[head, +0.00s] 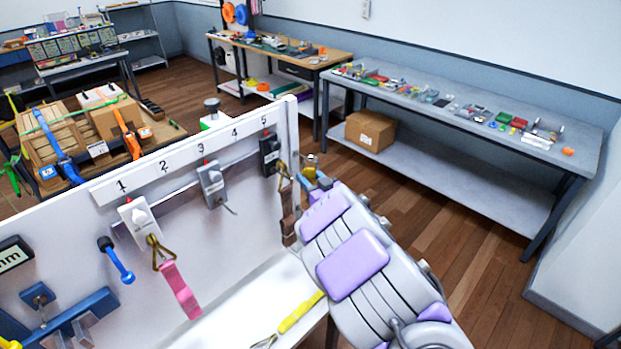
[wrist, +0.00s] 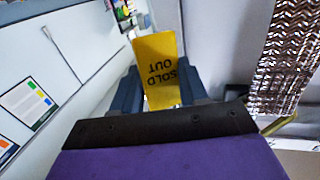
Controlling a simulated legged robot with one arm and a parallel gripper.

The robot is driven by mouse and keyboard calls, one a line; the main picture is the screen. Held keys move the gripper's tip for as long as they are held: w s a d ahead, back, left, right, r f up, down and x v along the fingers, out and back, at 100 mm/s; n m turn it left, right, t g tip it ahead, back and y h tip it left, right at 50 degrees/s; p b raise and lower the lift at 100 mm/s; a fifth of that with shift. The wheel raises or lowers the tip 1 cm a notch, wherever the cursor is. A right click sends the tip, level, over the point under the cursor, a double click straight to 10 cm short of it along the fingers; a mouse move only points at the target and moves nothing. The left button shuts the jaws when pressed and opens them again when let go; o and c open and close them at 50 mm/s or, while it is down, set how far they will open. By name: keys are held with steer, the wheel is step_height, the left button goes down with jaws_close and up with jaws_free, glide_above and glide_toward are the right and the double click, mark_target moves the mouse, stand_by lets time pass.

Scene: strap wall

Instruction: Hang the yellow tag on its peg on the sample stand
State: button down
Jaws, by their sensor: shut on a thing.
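The yellow tag (wrist: 160,70), with "SOLD OUT" printed on it upside down in the picture, stands between the two dark blue fingers of my gripper (wrist: 161,92) in the wrist view. The gripper is shut on it. In the head view my gripper (head: 317,186) is at the right end of the white numbered wall panel (head: 215,150), close to the brown strap (head: 289,218). I cannot clearly pick out the sample stand or the tag's peg in either view.
A patterned brown strap (wrist: 290,65) hangs right of the tag in the wrist view. A black buckle (head: 270,152), a grey buckle (head: 212,184) and a pink strap (head: 180,290) hang on the panel.

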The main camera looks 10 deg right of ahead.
steer(key=shift+a, duration=0.3)
steer(key=c, duration=0.5)
jaws_free()
steer(key=shift+d, duration=0.1)
steer(key=shift+s+d, duration=0.1)
steer(key=p+v, duration=1.3)
steer(key=v, duration=0.4)
steer(key=shift+f, duration=0.1)
